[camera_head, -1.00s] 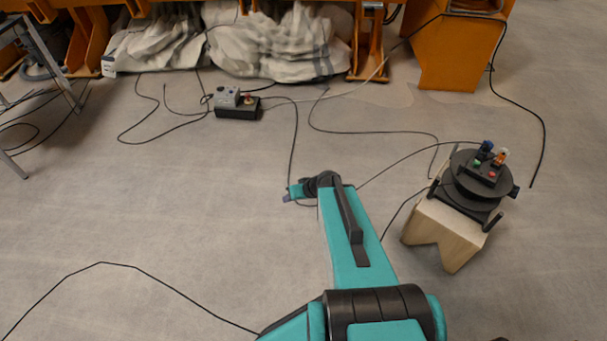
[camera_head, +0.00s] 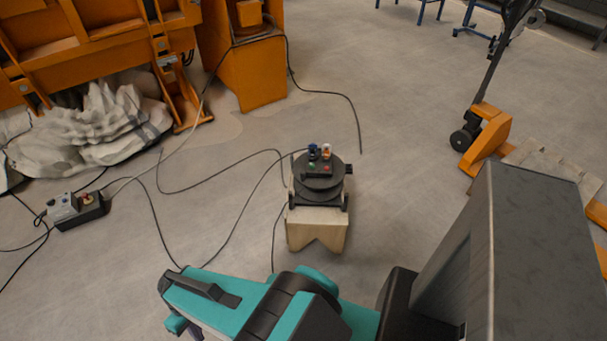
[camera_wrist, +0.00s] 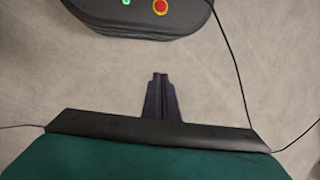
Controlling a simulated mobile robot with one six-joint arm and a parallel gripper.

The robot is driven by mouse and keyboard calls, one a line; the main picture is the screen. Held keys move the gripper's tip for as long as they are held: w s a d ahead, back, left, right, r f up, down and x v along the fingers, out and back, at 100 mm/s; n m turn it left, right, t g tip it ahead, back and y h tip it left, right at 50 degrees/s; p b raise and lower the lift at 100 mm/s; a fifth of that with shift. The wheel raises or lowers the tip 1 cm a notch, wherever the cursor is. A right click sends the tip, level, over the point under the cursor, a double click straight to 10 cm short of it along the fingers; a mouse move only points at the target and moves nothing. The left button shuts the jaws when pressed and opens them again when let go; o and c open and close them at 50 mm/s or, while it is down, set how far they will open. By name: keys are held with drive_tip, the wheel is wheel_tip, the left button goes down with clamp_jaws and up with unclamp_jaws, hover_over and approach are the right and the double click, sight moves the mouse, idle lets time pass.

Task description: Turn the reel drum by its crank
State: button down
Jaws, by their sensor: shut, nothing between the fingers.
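The black reel drum (camera_head: 319,186) sits on a pale wooden stand (camera_head: 317,230) in the middle of the head view. On its top are a blue knob (camera_head: 312,151), an orange-and-white piece (camera_head: 326,151) and small green and red buttons. I cannot tell for sure which part is the crank. My arm reaches across the bottom of the head view, left of and nearer than the stand. My gripper (camera_wrist: 160,78) shows in the wrist view, shut and empty over bare floor. Ahead of it is a black rounded housing (camera_wrist: 140,22) with green and red buttons; it is apart from the fingers.
Black cables cross the floor around the stand. A black-and-grey control box (camera_head: 78,212) lies at left. Orange machinery (camera_head: 245,75) and crumpled white cloth (camera_head: 95,130) stand behind. An orange pallet truck (camera_head: 487,140) and pallet are at right. Floor between drum and truck is clear.

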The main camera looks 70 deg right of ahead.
drive_tip(key=s+r+g+h+p, duration=0.2)
drive_tip(key=s+r+p, duration=0.3)
drive_tip(key=s, duration=0.4)
drive_tip(key=shift+r+g+h+p, duration=0.25)
drive_tip(key=shift+g+h+p, duration=0.15)
drive_tip(key=shift+g+p, duration=0.1)
drive_tip(key=shift+d, duration=0.15)
